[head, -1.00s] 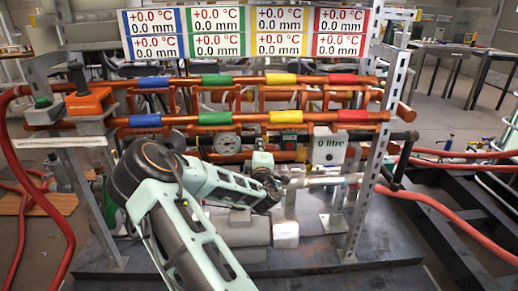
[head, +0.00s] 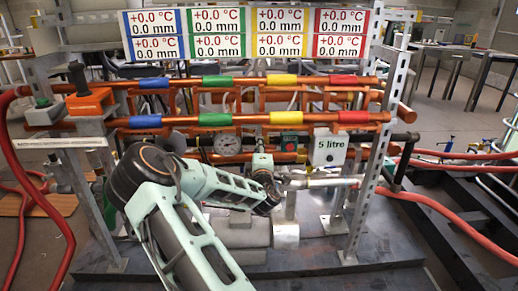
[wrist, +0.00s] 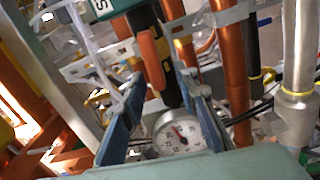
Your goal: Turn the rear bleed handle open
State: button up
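In the wrist view my gripper (wrist: 162,82) has its two blue fingers apart, and I see no contact between them and anything. Between and beyond the fingertips is an orange lever (wrist: 151,58) beside a dark, black-ended part (wrist: 170,92). I cannot tell for certain whether this lever is the rear bleed handle. A round white dial gauge (wrist: 181,134) shows lower down between the fingers. In the head view my arm reaches into the pipe rack, and its links hide my fingers and what lies right in front of them.
Copper pipes (head: 250,119) with coloured bands cross the rack. Steel uprights (head: 372,160) stand at the sides. In the wrist view, a vertical copper pipe (wrist: 233,70) stands close on the right.

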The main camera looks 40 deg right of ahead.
jog(key=v, duration=1.2)
jog(key=shift+d, duration=0.15)
dwell(0.3)
